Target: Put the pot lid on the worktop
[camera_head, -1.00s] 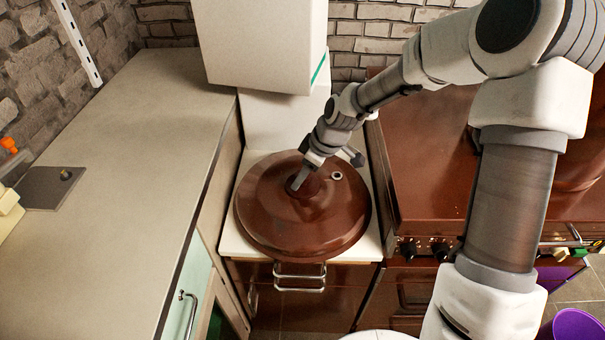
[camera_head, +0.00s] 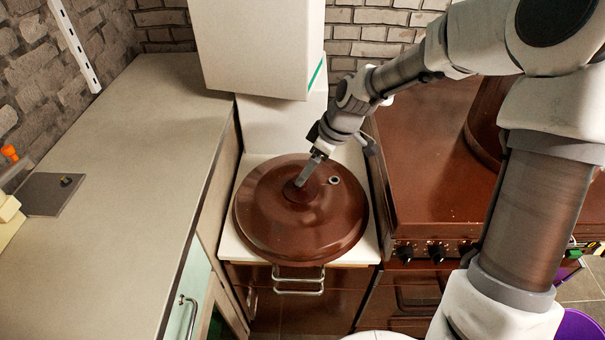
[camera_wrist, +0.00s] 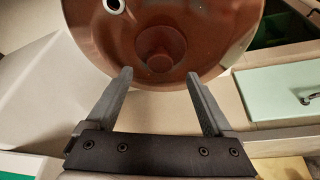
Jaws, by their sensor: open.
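The pot lid (camera_head: 290,225) is a large, round, shiny brown dome with a raised centre knob and a small ringed hole. It lies flat on a white-topped surface (camera_head: 232,240) between the beige worktop (camera_head: 130,150) at left and the brown stove. My gripper (camera_head: 303,180) is over the lid's knob, pointing down at it from the upper right. In the wrist view my gripper (camera_wrist: 158,75) has its fingers spread with nothing between them. The lid's knob (camera_wrist: 160,45) shows just beyond the fingertips there. The lid's far edge is partly hidden by my gripper.
The brown stove (camera_head: 425,180) with front knobs stands right of the lid. A white box-like body (camera_head: 260,45) overhangs behind it. The left worktop is mostly clear, with a grey plate (camera_head: 45,195) at its left edge. A purple bin (camera_head: 578,325) is at lower right.

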